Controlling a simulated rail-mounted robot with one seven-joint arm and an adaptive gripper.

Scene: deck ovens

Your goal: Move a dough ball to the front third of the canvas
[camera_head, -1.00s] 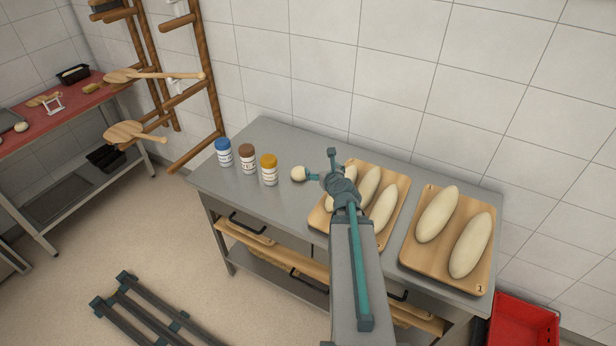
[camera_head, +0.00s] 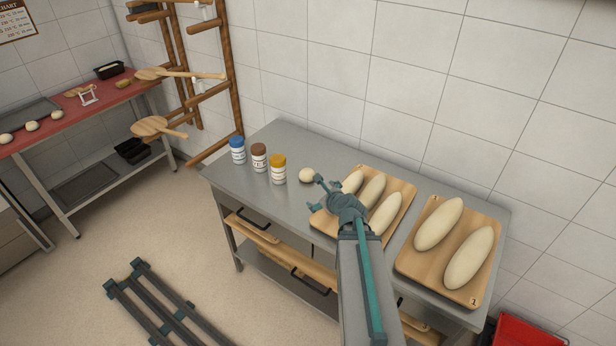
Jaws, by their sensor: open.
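A pale dough ball (camera_head: 307,175) sits on the steel table (camera_head: 285,142), left of a wooden board with loaves. My gripper (camera_head: 315,193) is open, with its fingers apart and pointing left. It is just below and right of the ball in the picture; the upper finger looks close to the ball, and I cannot tell whether they touch. Nothing shows between the fingers. Several other dough balls (camera_head: 32,126) lie on the red-topped bench at the far left. I cannot make out a canvas in this view.
Three lidded jars, blue (camera_head: 237,150), brown (camera_head: 259,158) and yellow (camera_head: 278,169), stand left of the ball. The middle board (camera_head: 398,191) and right board (camera_head: 408,262) carry long loaves. A peel rack (camera_head: 221,75) stands by the wall. A red crate (camera_head: 526,334) is at lower right.

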